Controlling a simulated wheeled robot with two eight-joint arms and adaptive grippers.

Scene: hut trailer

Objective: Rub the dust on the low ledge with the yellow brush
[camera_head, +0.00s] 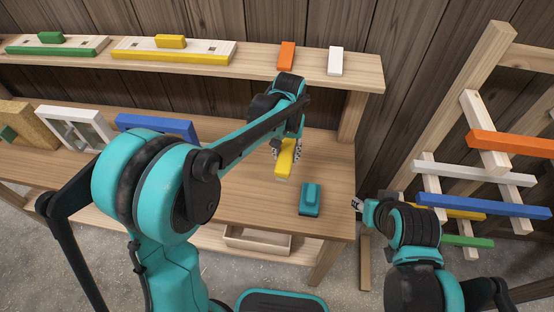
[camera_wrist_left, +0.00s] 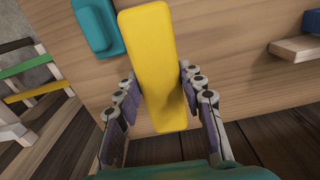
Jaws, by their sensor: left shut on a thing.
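The yellow brush (camera_head: 284,163) is held in my left gripper (camera_head: 287,152), over the back right part of the lower wooden surface, which looks like the low ledge (camera_head: 240,190). In the left wrist view the brush (camera_wrist_left: 152,60) is a long yellow block between both fingers of my left gripper (camera_wrist_left: 158,78). A pale end shows under the brush in the head view; I cannot tell whether it touches the wood. I can make out no dust. My right gripper (camera_head: 357,205) is small at the ledge's right end, and its jaws are unclear.
A teal block (camera_head: 310,198) lies on the ledge, close to the brush. An upper shelf (camera_head: 260,66) holds green, yellow, orange and white pieces. A blue piece (camera_head: 158,127) and a white frame (camera_head: 75,125) lean at left. A rack with coloured bars (camera_head: 480,173) stands at right.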

